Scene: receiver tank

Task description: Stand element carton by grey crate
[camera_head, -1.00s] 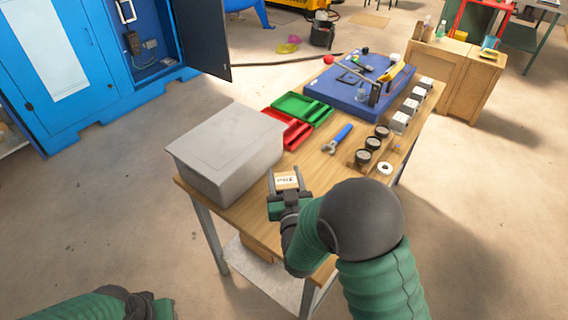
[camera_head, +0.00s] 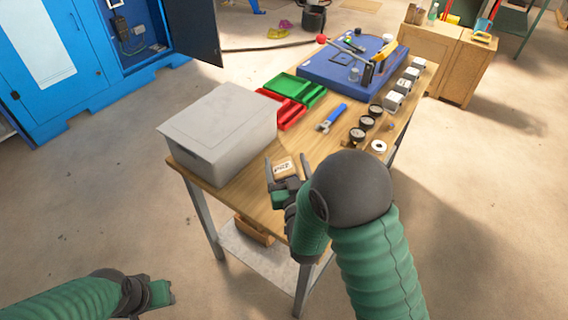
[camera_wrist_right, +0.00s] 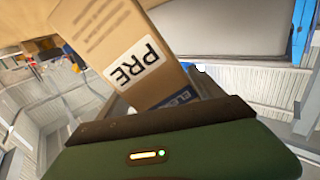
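The element carton (camera_head: 284,166), a small tan box with a white PRE label, sits between the fingers of my right gripper (camera_head: 283,167). The gripper seems shut on it. In the right wrist view the carton (camera_wrist_right: 110,45) looks tilted, with dark fingers close along both sides and a dark blue label low down. I cannot tell whether its base touches the table. The grey crate (camera_head: 220,112), lidded, stands on the table's left end, left of the carton with a gap between. My left gripper (camera_head: 162,293) is low at the left, away from the table; its fingers are unclear.
The wooden table (camera_head: 330,150) also holds red (camera_head: 290,115) and green (camera_head: 297,88) trays, a blue-handled tool (camera_head: 333,117), several dark round gauges (camera_head: 367,122), a white ring (camera_head: 379,146) and a blue board (camera_head: 350,70). Bare wood lies between crate and carton.

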